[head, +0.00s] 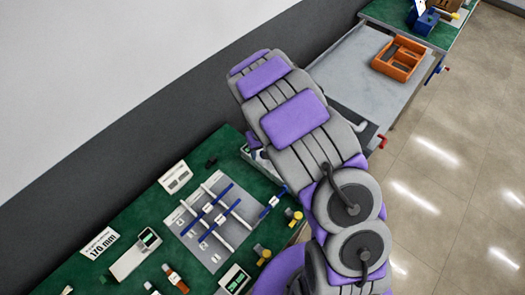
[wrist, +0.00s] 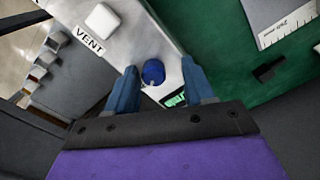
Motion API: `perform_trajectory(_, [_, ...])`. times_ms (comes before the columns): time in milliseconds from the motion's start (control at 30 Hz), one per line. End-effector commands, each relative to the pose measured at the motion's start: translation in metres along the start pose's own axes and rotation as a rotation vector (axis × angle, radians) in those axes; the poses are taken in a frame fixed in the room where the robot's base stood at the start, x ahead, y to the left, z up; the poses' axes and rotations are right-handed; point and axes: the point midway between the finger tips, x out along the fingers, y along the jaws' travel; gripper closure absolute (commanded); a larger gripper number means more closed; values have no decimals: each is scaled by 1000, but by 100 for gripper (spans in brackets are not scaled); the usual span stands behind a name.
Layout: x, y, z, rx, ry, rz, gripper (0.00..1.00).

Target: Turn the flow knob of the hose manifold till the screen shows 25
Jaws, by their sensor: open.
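In the wrist view a pale grey panel, likely the hose manifold (wrist: 128,42), carries a round blue knob (wrist: 153,72). A small screen (wrist: 175,99) with green marks sits below the knob. It is partly covered by my gripper, and I cannot read its number. My gripper (wrist: 160,76) is open, with one blue finger on each side of the knob. Gaps show between knob and fingers, and I cannot tell how deep the fingers reach. In the head view my arm hides the gripper and knob; only part of a grey box (head: 262,164) shows beside the arm.
The panel also has a white square button (wrist: 102,20) and a "VENT" label (wrist: 89,40). A green bench (head: 125,215) holds a grey board with blue and white bars (head: 213,220) and several small devices. A grey cart (head: 350,70) carries an orange tray (head: 398,57).

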Motion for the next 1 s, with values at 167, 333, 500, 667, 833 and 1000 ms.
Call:
perform_trajectory(167, [-1,5,2,0,1,-5,47])
perform_trajectory(333, [-2,8,3,1,2,-10,61])
perform_trajectory(500, [-1,5,2,0,2,-4,77])
perform_trajectory(667, [-1,4,1,1,2,-2,92])
perform_trajectory(833, [-1,4,0,0,3,-5,100])
perform_trajectory(1000, [-2,3,-1,9,3,-4,100])
